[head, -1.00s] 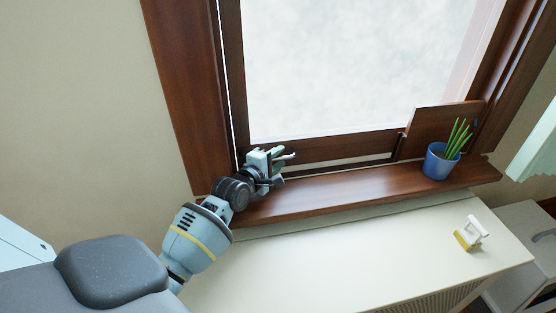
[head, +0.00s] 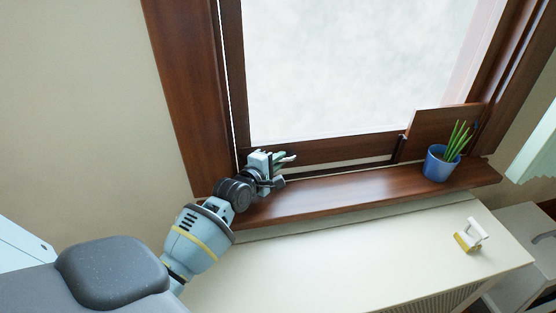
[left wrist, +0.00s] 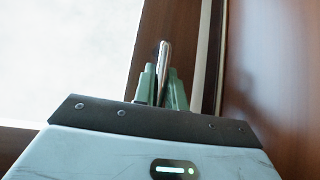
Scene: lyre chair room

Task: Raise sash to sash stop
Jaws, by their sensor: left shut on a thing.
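The window sash (head: 330,151) has a dark brown wooden bottom rail and a large pale pane. A narrow light strip shows between this rail and the sill. My left gripper (head: 283,158) is at the rail's left end, just above the sill. In the left wrist view my left gripper (left wrist: 163,88) has its green fingers shut on a thin metal piece (left wrist: 165,52), which looks like a lift on the sash. Where that piece joins the sash is hidden. I cannot make out the sash stop. My right gripper is not in view.
A blue pot (head: 440,164) with green stalks stands on the brown sill (head: 340,193) at the right, before an upright brown board (head: 437,123). A white and yellow object (head: 469,235) sits on the cream cabinet top (head: 350,255), which is otherwise clear.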

